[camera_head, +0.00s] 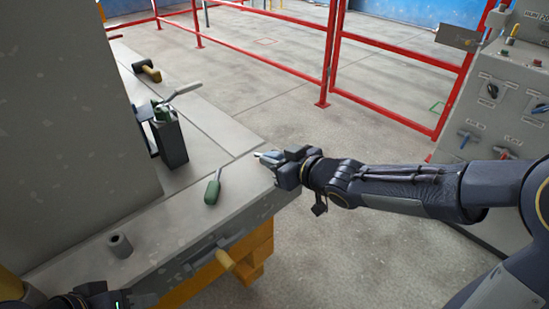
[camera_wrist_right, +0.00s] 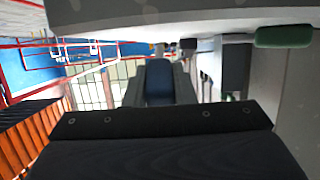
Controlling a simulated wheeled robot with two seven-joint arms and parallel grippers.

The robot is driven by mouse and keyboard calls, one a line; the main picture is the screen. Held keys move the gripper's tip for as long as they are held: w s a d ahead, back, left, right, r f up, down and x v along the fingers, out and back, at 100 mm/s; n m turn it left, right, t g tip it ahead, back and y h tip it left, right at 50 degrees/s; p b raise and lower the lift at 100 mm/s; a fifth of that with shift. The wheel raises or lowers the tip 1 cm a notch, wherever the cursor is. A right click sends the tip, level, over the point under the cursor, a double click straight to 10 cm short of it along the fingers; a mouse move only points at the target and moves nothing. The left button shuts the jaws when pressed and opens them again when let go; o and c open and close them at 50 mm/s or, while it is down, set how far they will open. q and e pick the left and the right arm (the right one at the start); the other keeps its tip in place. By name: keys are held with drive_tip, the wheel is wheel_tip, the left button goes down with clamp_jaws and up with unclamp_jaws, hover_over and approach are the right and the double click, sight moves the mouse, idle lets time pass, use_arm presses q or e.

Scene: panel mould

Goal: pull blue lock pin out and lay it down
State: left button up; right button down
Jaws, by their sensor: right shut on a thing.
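My right gripper (camera_head: 277,163) is shut on the blue lock pin (camera_head: 271,156), at the right edge of the grey table (camera_head: 235,215). The pin's light tip points left, clear of any hole that I can see. In the right wrist view the blue pin (camera_wrist_right: 159,82) sits between the two fingers. Whether the pin touches the tabletop cannot be told. My left gripper (camera_head: 88,297) is at the bottom left edge, mostly cut off, and its jaws are not clear.
A green-handled tool (camera_head: 213,190), a grey hollow cylinder (camera_head: 120,245), a dark clamp block (camera_head: 170,140) and a mallet (camera_head: 147,71) are on the table. A tall grey panel (camera_head: 70,110) stands left. A control cabinet (camera_head: 500,105) is right, red railings (camera_head: 330,60) behind.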

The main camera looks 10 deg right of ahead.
drive_tip(key=c, duration=1.1)
unclamp_jaws()
